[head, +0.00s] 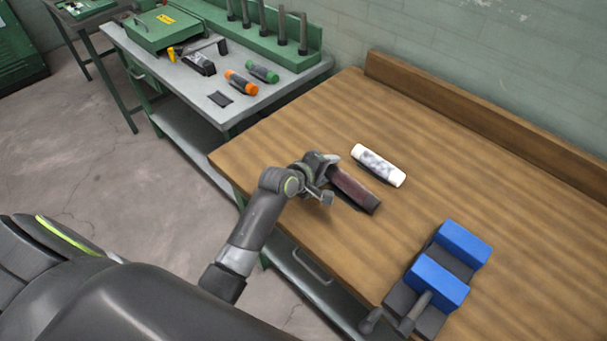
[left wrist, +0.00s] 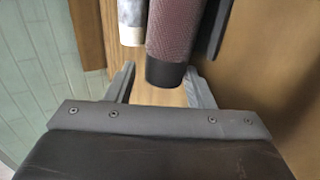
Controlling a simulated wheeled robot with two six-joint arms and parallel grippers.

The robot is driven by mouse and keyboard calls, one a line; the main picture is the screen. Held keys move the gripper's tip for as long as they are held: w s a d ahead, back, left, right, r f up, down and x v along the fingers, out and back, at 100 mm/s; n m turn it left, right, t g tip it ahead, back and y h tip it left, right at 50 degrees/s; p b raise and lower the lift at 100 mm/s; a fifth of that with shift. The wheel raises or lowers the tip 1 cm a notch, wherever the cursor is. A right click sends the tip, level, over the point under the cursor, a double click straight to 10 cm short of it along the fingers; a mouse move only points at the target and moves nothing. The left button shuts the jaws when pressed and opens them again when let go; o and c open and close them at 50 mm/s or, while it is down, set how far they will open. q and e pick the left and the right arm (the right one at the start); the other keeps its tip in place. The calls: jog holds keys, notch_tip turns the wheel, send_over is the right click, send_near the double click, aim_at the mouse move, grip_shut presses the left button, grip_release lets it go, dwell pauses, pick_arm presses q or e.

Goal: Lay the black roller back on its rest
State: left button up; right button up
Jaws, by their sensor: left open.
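The black roller (head: 354,189), with a dark red textured body and a black end cap, is over the wooden bench top. It shows close up in the left wrist view (left wrist: 176,45). My left gripper (head: 326,178) is open at the roller's near end. In the left wrist view its two fingers stand on either side of the black end cap, with gaps visible. A dark strip (left wrist: 214,28) lies along the roller's right side there; I cannot tell whether it is the rest or whether the roller touches it. My right gripper is not in view.
A white-ended roller (head: 378,165) lies just beyond. A blue-jawed vise (head: 438,277) stands at the bench's near right. The grey bench (head: 193,93) holds orange (head: 241,82) and green (head: 262,71) rollers and a small black piece (head: 220,99).

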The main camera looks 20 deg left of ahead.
pick_arm(q)
jog(key=v, duration=1.7)
jog(key=shift+s+a, duration=0.1)
